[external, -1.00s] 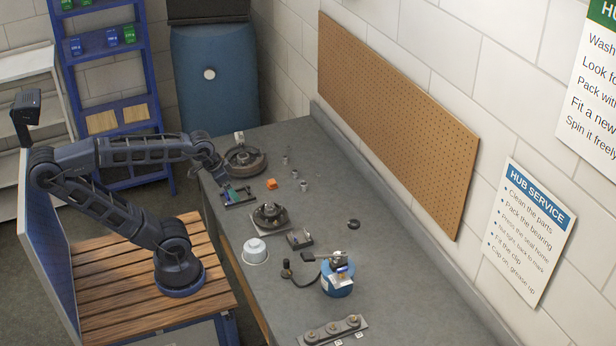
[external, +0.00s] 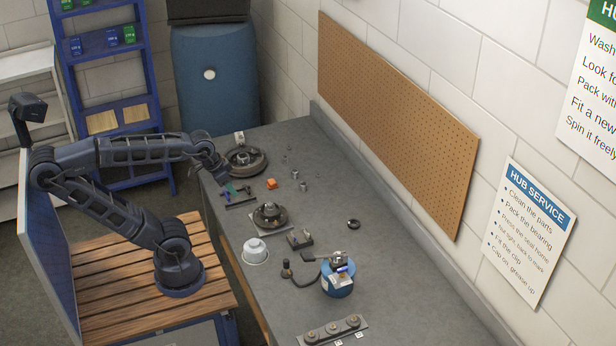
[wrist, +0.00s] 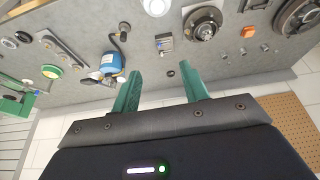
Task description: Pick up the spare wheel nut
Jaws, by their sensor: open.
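Several small grey metal pieces stand on the bench near the orange block, one of them here (external: 303,187). They are too small to tell which is the spare wheel nut. In the wrist view, small grey pieces (wrist: 243,51) show near the upper right, to the right of the fingers and apart from them. My gripper (external: 236,190) is over the bench's left edge in the external view. Its two green fingers (wrist: 168,82) stand wide apart in the wrist view, with nothing between them.
The orange block (external: 271,184), a brake drum (external: 245,160), a hub (external: 269,215), a white tub (external: 255,251), a blue can (external: 338,284) and a black ring (external: 353,224) are on the grey bench (external: 400,270). The pegboard wall (external: 395,120) bounds its far side.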

